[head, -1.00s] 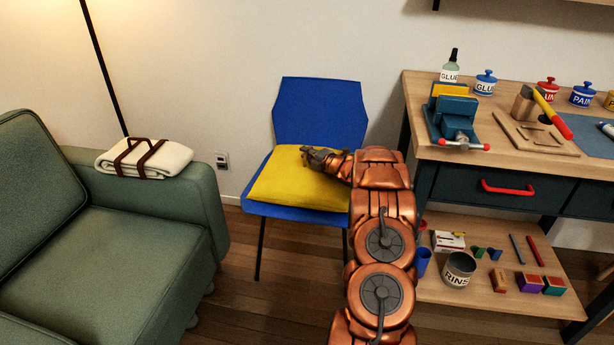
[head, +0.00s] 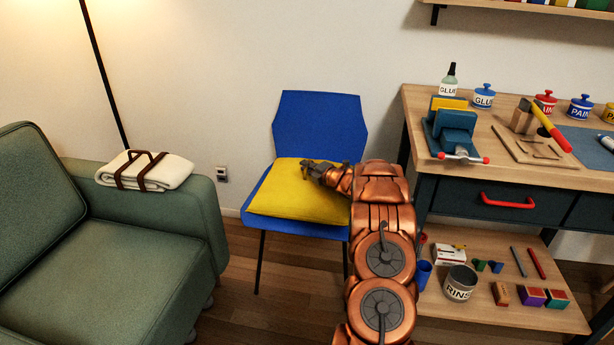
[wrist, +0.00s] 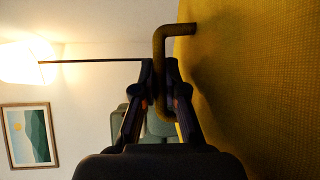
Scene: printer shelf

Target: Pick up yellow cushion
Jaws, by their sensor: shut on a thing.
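The yellow cushion (head: 292,205) lies on the seat of the blue chair (head: 318,128), its back edge near the chair's backrest. My gripper (head: 308,166) is at the cushion's upper right part, with my arm reaching in from the right front. In the wrist view the cushion (wrist: 268,90) fills the right side, and a bent yellow handle (wrist: 160,45) stands out from it. My gripper (wrist: 160,68) is shut on this handle, which passes between the two fingertips. The handle is too small to make out clearly in the head view.
A green sofa (head: 150,245) with a folded white blanket (head: 172,172) on its arm stands left. A workbench (head: 500,172) with a vise, jars and tools stands right. Its lower shelf (head: 470,310) holds small items. Floor shows between sofa and chair.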

